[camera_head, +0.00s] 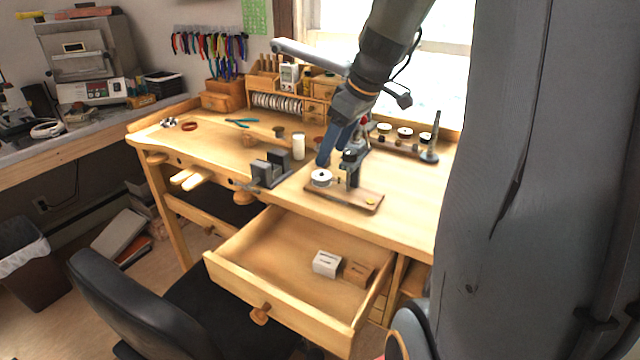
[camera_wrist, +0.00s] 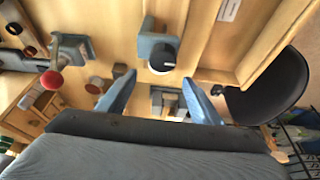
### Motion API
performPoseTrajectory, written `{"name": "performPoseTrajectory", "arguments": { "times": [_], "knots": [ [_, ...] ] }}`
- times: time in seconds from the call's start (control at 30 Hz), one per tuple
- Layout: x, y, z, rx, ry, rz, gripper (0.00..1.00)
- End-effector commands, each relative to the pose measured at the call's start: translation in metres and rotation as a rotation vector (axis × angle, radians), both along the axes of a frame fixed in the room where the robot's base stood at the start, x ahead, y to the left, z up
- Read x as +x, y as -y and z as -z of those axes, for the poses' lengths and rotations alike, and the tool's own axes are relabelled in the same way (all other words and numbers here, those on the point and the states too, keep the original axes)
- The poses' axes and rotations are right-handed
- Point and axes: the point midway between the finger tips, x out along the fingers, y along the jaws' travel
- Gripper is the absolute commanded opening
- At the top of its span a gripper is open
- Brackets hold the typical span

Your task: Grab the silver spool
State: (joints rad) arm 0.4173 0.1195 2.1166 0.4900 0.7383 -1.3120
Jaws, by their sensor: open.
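The silver spool (camera_head: 321,178) is a small, pale round reel with a dark centre. It sits at the left end of a wooden board (camera_head: 350,196) on the workbench, beside a dark upright stand (camera_head: 352,165). My gripper (camera_head: 324,163) points down just above and behind the spool, with its blue fingers partly seen from the side. In the wrist view my two blue fingers are apart with nothing held between the tips (camera_wrist: 158,77).
Grey metal blocks (camera_head: 270,168) stand left of the spool, with a white cylinder (camera_head: 299,146) behind. The open drawer (camera_head: 270,250) below holds a silver block (camera_head: 326,263) and a wooden block (camera_head: 358,272). More spools (camera_head: 404,132) stand on a rack at the back right.

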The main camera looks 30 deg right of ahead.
Motion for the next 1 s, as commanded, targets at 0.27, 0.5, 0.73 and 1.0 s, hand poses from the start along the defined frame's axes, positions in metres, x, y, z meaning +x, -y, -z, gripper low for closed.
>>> {"name": "performPoseTrajectory", "arguments": {
  "times": [0.27,0.5,0.73,1.0],
  "knots": [
    [0.008,-0.006,0.024,0.002,-0.002,-0.002,0.59],
    [0.013,-0.009,0.049,0.001,-0.004,0.0,0.59],
    [0.021,-0.012,0.07,0.001,-0.002,0.001,0.59],
    [0.022,-0.012,0.072,0.0,0.0,0.002,0.59]
  ]
}}
